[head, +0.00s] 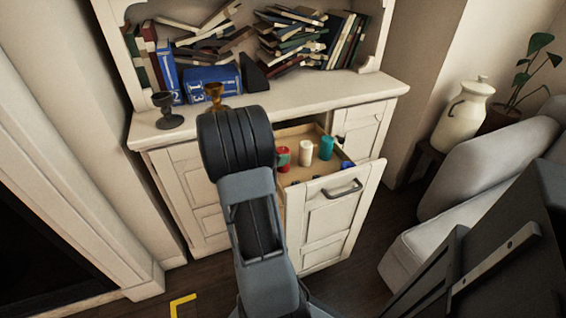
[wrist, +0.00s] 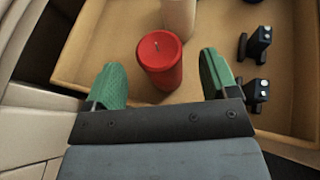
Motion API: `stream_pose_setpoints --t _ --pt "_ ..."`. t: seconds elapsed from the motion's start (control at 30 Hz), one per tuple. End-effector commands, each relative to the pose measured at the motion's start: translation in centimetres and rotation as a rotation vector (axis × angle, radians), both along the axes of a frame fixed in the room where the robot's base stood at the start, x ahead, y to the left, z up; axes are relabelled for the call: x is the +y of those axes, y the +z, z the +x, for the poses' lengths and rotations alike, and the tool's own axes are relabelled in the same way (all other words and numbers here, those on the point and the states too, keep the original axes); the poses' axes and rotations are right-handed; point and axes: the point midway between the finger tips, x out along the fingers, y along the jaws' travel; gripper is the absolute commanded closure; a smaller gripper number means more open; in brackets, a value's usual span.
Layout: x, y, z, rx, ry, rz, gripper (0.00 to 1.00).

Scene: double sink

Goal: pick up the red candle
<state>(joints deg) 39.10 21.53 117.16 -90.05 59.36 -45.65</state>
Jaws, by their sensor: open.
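The red candle (wrist: 161,62) stands upright in the open drawer. It also shows in the head view (head: 283,157), partly hidden by my arm. In the wrist view my gripper (wrist: 165,82) is open, with its green fingers on either side of the candle's near part. The candle lies between and slightly beyond the fingertips, and I see a gap on each side. I cannot tell how high the fingers are above the drawer floor.
The drawer (wrist: 215,112) has raised wooden walls. A cream candle (head: 306,151) and a teal candle (head: 326,148) stand right of the red one. Small dark objects (wrist: 257,68) lie at the drawer's right. The cabinet top (head: 300,98) overhangs behind; a dark goblet (head: 167,110) stands on it.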

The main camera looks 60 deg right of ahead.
Motion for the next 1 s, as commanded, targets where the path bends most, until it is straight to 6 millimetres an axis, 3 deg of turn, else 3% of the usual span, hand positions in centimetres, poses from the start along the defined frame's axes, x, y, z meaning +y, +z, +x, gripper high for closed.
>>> stream_pose_setpoints --t 0.2,0.53,1.0 --pt "-2.1 -1.1 -0.7 -0.001 -0.002 0.000 0.20" --pt "-2.4 -1.1 -0.7 -0.001 0.001 0.000 0.21" --pt "-2.3 -1.1 -0.7 -0.001 0.000 0.000 0.66"
